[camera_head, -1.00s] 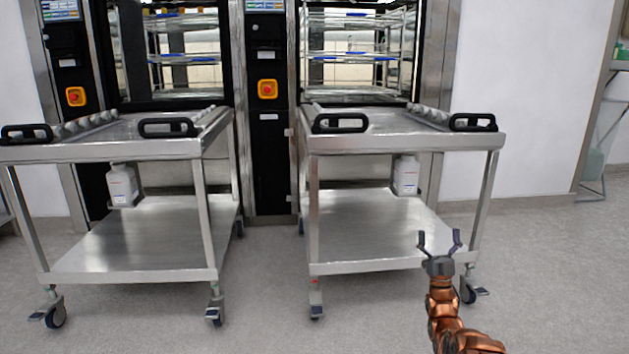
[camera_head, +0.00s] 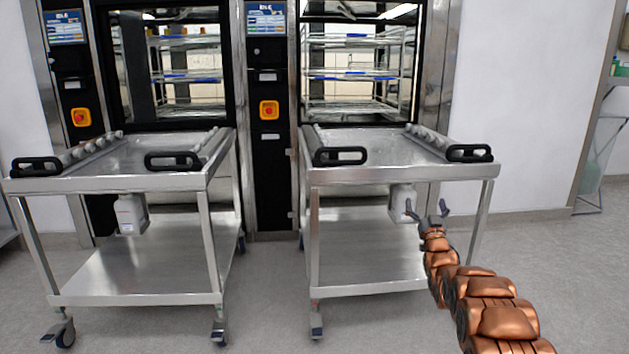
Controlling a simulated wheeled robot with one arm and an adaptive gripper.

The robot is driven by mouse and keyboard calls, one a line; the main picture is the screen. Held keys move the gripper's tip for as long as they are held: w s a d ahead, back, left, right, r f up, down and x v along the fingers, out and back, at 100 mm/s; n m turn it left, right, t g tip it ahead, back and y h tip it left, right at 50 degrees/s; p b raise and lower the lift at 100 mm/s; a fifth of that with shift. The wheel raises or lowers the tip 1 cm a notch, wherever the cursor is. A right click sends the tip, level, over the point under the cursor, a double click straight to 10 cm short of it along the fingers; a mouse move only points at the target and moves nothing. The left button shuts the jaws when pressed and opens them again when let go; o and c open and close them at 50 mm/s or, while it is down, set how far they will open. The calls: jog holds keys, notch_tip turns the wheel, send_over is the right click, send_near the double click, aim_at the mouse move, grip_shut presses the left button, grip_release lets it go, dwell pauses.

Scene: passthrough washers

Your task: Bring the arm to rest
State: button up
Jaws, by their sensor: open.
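My gripper (camera_head: 427,210) is at the end of my copper-coloured arm, right of centre in the head view. Its two dark fingers are spread apart with nothing between them. In the picture it overlaps the lower part of the right steel cart (camera_head: 400,176), below the top's front edge. I cannot tell from this one view how far it is from the cart. A white bottle (camera_head: 402,200) under the right cart's top shows just behind the fingers and is partly covered by them.
A left steel cart (camera_head: 110,182) stands beside the right one, with another white bottle (camera_head: 131,213) under its top. Both have black handles. Behind are two washers with glass fronts, racks inside and an orange-framed red button (camera_head: 269,110). Floor in front is clear.

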jog(key=s+a+r+m+g+h+p, duration=0.15)
jog(key=s+a+r+g+p, duration=0.25)
jog(key=s+r+g+p, duration=0.85)
jog(key=s+a+r+g+p, duration=0.4)
jog(key=s+p, duration=0.4)
jog(key=s, duration=1.2)
jog(key=s+a+r+n+g+y+p, duration=0.1)
jog(key=s+a+r+g+p, duration=0.3)
jog(key=s, duration=1.6)
jog(key=s+a+r+n+g+y+p, duration=0.1)
jog(key=s+a+r+g+p, duration=0.3)
jog(key=s, duration=1.6)
notch_tip(320, 180, up, 4)
jog(key=p, duration=0.8)
jog(key=shift+s+a, duration=0.3)
jog(key=shift+a, duration=0.05)
jog(key=shift+d+r+g, duration=0.1)
jog(key=shift+d+g, duration=0.05)
jog(key=shift+g, duration=0.1)
